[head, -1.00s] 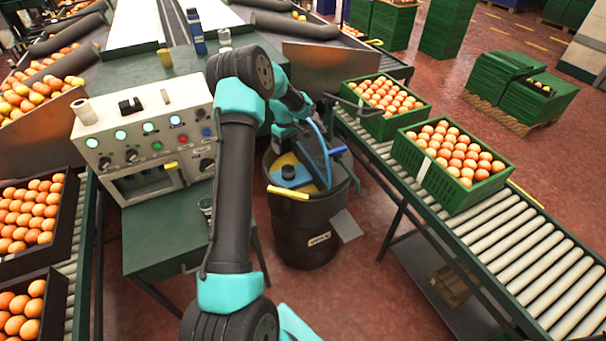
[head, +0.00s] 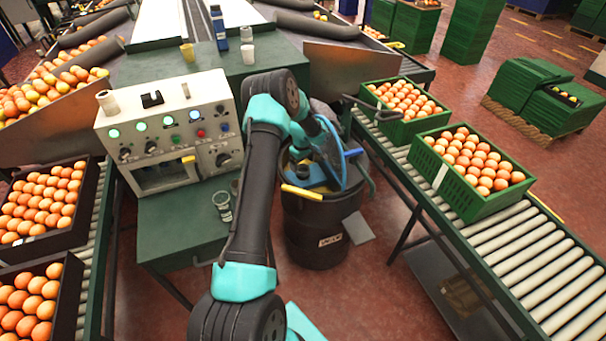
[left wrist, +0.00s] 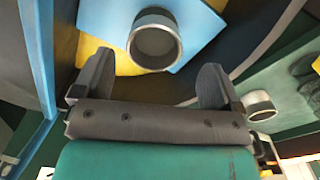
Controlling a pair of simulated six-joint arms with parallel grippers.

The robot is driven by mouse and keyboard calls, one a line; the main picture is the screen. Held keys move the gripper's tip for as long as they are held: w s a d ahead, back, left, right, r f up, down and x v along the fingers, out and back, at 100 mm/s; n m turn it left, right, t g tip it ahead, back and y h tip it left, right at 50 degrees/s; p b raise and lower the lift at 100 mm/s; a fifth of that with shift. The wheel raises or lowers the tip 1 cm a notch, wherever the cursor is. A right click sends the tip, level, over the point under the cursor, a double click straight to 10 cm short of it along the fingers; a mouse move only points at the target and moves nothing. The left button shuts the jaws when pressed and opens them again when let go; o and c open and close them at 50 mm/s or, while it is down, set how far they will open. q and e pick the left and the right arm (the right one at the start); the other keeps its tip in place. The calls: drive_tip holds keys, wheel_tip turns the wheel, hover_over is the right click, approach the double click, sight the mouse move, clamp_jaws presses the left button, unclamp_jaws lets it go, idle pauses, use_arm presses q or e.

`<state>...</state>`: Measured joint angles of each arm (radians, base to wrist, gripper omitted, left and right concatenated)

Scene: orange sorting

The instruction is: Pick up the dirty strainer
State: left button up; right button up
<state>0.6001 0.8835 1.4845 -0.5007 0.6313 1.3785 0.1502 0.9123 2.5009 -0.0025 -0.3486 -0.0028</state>
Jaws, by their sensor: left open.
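In the left wrist view, a round grey metal cup with a pale inside (left wrist: 155,40), possibly the strainer, sits over a blue square piece (left wrist: 192,22) and yellow. My left gripper (left wrist: 153,85) is open and empty; the cup shows just beyond and between its fingertips. A second metal ring or cup (left wrist: 258,105) lies outside the right finger. In the head view, my left arm reaches over the black barrel (head: 318,235). Its fingertips are hidden there. Which item is the dirty strainer I cannot tell for sure. My right gripper is not in view.
A clear cup (head: 222,203) stands on the green table (head: 185,235) by the control box (head: 165,125). A blue hoop-like part (head: 330,155) and a yellow bar (head: 301,192) sit at the barrel top.

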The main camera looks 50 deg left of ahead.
use_arm(q)
drive_tip(key=shift+f, duration=0.65)
drive_tip(key=shift+f, duration=0.1)
drive_tip(key=shift+w+f, duration=0.15)
drive_tip(key=shift+f, duration=1.15)
drive_tip(key=shift+w+f, duration=0.15)
drive_tip(key=shift+f, duration=1.1)
drive_tip(key=shift+c, duration=0.2)
drive_tip(key=c, duration=1)
drive_tip(key=shift+r, duration=0.1)
wheel_tip(320, 180, up, 10)
